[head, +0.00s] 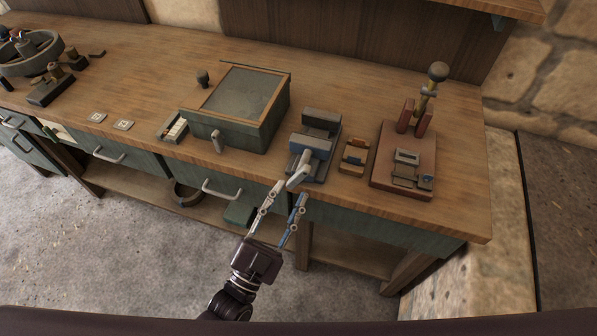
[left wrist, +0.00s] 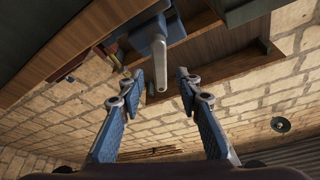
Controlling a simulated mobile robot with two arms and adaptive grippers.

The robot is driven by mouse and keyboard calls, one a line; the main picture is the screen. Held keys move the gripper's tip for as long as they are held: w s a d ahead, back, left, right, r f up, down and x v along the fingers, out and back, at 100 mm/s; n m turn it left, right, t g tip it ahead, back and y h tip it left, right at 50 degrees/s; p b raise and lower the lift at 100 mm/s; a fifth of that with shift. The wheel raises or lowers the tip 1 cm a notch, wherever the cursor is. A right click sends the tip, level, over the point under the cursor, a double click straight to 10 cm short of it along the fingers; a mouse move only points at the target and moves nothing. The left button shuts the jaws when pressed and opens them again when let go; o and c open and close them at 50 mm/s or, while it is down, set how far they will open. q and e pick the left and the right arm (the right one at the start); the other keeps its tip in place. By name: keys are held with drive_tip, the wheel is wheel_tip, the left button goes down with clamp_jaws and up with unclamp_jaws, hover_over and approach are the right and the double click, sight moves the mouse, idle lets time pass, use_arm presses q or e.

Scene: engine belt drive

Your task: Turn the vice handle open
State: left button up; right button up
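The blue vice (head: 311,158) stands at the front edge of the workbench, with dark jaws on top. Its pale grey vice handle (head: 299,177) sticks out at the front and slants down to the left. In the left wrist view the handle (left wrist: 160,65) hangs between and beyond my fingertips. My left gripper (head: 287,192) is open and empty, just in front of and below the handle. In the left wrist view its two fingers (left wrist: 158,80) stand apart on either side of the handle's end. I cannot tell whether either finger touches it. My right gripper is not in view.
A green box with a glass lid (head: 240,90) stands left of the vice. A small wooden block piece (head: 354,156) and a red stand (head: 405,170) with an upright lever are on the right. Drawer handles (head: 221,190) jut from the bench front.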

sight(297, 181)
use_arm(q)
drive_tip(key=p+x, duration=0.1)
drive_tip(key=x, duration=0.3)
drive_tip(key=shift+w, duration=0.1)
drive_tip(key=shift+w+d+r, duration=0.1)
drive_tip(key=shift+w+d, duration=0.05)
drive_tip(key=shift+w, duration=0.1)
drive_tip(key=shift+w+d, duration=0.1)
drive_tip(key=shift+w, duration=0.05)
clamp_jaws()
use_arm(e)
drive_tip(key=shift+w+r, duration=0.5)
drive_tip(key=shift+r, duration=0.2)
